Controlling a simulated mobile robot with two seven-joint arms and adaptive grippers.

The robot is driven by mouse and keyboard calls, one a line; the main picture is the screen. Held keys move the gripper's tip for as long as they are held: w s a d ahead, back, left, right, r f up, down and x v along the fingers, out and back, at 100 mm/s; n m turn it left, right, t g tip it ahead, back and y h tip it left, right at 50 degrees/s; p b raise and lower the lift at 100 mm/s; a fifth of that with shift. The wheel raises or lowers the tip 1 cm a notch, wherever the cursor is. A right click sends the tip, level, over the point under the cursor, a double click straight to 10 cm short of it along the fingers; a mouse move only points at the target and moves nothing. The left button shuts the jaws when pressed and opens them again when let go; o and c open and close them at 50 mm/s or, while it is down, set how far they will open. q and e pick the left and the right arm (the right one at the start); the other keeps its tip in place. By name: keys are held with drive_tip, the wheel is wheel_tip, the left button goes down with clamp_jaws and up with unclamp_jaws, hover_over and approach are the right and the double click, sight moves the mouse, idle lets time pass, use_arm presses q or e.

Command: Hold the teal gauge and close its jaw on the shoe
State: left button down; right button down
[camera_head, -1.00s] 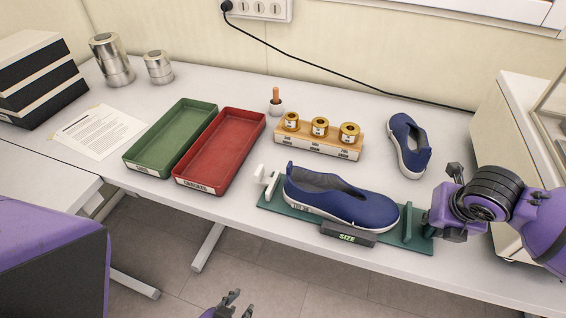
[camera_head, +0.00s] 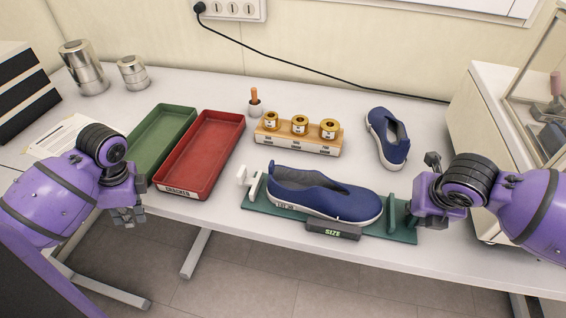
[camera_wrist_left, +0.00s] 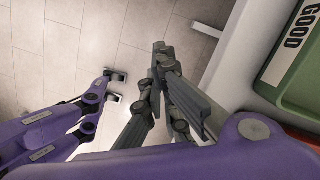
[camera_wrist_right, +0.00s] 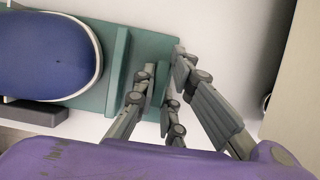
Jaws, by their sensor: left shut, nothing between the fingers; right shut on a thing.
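The teal gauge (camera_head: 405,237) lies flat near the table's front edge, with a dark SIZE display (camera_head: 333,230) on its front side. The navy shoe (camera_head: 325,195) rests on it, one end towards an upright teal stop. The white jaw (camera_head: 251,184) stands at the gauge's left end, close to the shoe; I cannot tell whether they touch. My right gripper (camera_head: 416,213) is shut on the gauge's right end, past the stop; the right wrist view shows its fingers (camera_wrist_right: 162,70) there. My left gripper (camera_head: 130,218) is shut and empty, in front of the table edge, left of the gauge.
A red tray (camera_head: 211,116) and a green tray (camera_head: 187,110) lie left of the gauge. Behind it stand a wooden block (camera_head: 298,148) with gold weights and a second navy shoe (camera_head: 387,138). A cabinet (camera_head: 465,130) bounds the right side.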

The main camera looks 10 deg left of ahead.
sight(249, 180)
use_arm(q)
drive_tip(key=w+a+r+t, duration=0.1)
drive_tip(key=w+a+r, duration=0.1)
drive_tip(key=w+r, duration=0.35)
drive_tip(key=w+d+r+n+t+h, duration=0.2)
drive_tip(key=w+d+r+n+h, duration=0.25)
drive_tip(key=d, duration=0.25)
drive_tip(key=w+d+r+n+t+h, duration=0.3)
drive_tip(key=d+n, duration=0.3)
drive_tip(key=d, duration=0.1)
drive_tip(key=x, duration=0.9)
drive_tip(key=shift+w, duration=0.15)
drive_tip(key=d, duration=0.3)
drive_tip(key=shift+d+f, duration=0.15)
drive_tip(key=shift+d, duration=0.4)
